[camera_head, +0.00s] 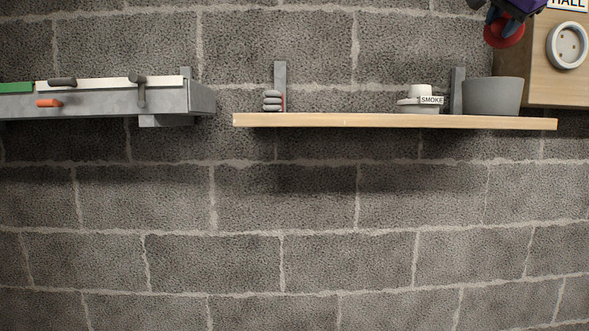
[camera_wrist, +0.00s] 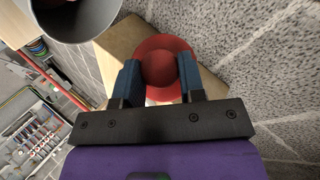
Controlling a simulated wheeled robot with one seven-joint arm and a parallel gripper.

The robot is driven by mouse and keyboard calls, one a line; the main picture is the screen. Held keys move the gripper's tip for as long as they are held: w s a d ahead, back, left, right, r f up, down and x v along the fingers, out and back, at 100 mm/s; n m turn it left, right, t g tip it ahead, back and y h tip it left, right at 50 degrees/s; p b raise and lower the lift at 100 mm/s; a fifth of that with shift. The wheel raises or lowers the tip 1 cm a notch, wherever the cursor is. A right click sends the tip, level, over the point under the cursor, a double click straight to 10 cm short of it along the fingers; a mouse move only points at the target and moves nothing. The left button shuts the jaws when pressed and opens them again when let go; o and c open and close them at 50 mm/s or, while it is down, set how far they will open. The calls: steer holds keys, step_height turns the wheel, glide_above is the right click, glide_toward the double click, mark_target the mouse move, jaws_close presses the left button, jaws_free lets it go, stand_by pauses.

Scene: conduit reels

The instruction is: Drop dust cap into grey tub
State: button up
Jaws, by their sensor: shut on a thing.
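My gripper (camera_head: 497,22) is at the top right in the head view, partly cut off by the frame edge. It is shut on a red round dust cap (camera_head: 504,36), which hangs below the fingers. In the wrist view the red dust cap (camera_wrist: 160,52) sits between the two blue fingers of my gripper (camera_wrist: 160,80). The grey tub (camera_head: 493,97) stands on the wooden shelf, below the held cap in the head view.
The wooden shelf (camera_head: 350,121) also carries a white smoke detector (camera_head: 419,101) and a small grey stack (camera_head: 272,101). A wooden board (camera_head: 540,70) with a round white socket (camera_head: 568,45) is right of the tub. A grey tray (camera_head: 170,101) with levers is at left.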

steer(key=shift+f, duration=2.65)
steer(key=o, duration=1)
steer(key=shift+s, duration=0.1)
glide_toward(503, 46)
steer(key=s, duration=0.1)
steer(key=s+a, duration=0.2)
steer(key=shift+s+a+f, duration=0.15)
steer(key=shift+f, duration=0.1)
steer(key=s+a+f+n+g+y, duration=0.1)
steer(key=s+a+f+n+g, duration=0.1)
steer(key=s+f, duration=0.5)
steer(key=s+a+f+n+g+y, duration=0.1)
steer(key=s+a+f+n, duration=0.4)
steer(key=f, duration=1.5)
steer(key=s+a+f+n+g+y, duration=0.1)
steer(key=s+a+f+n+g, duration=0.2)
steer(key=s+f+n, duration=0.3)
steer(key=s+f, duration=0.4)
steer(key=f, duration=0.4)
steer(key=shift+s+a+n, duration=0.25)
steer(key=shift+a+n, duration=0.15)
